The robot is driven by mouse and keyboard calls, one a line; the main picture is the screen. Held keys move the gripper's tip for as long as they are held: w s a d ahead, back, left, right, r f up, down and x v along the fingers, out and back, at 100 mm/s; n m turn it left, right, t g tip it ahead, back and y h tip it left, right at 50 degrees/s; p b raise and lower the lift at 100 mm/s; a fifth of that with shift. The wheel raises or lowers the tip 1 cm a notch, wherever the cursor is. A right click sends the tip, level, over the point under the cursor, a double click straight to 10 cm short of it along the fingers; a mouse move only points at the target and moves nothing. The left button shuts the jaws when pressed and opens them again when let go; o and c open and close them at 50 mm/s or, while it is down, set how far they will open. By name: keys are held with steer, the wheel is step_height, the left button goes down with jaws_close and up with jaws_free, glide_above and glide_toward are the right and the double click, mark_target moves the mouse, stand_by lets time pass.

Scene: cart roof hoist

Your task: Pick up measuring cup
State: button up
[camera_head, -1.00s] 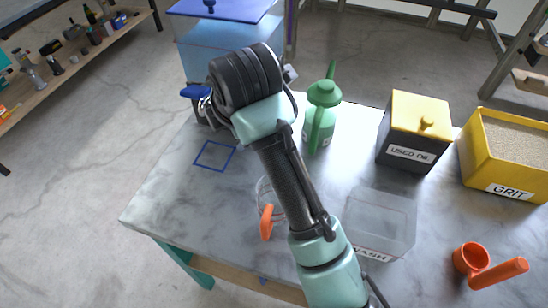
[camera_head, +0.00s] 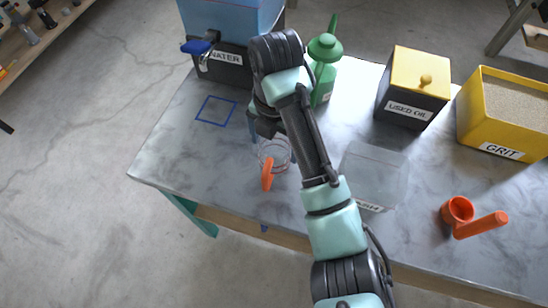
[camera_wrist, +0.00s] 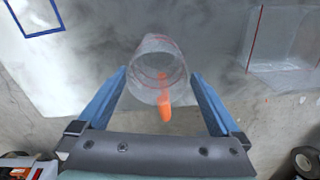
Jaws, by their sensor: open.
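The measuring cup (camera_head: 281,152) is clear with red marks and an orange handle. It stands on the grey table (camera_head: 170,150), its handle toward the front edge. It also shows in the wrist view (camera_wrist: 152,56), with the handle pointing toward my palm. My gripper (camera_wrist: 158,74) is open, with one blue finger on each side of the cup in that view. I see no finger touching the cup, and cannot tell how far down the fingers reach. In the head view my arm partly hides the gripper, just behind the cup.
A clear wash bin (camera_head: 374,172) stands right of the cup. A green can (camera_head: 324,75), a used oil box (camera_head: 410,92), a yellow grit bin (camera_head: 503,150) and an orange scoop (camera_head: 459,210) are around. A blue square outline (camera_head: 216,111) marks bare table at left.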

steer(key=shift+w+a+f, duration=0.1)
steer(key=shift+f, duration=2.55)
steer(key=c, duration=1.1)
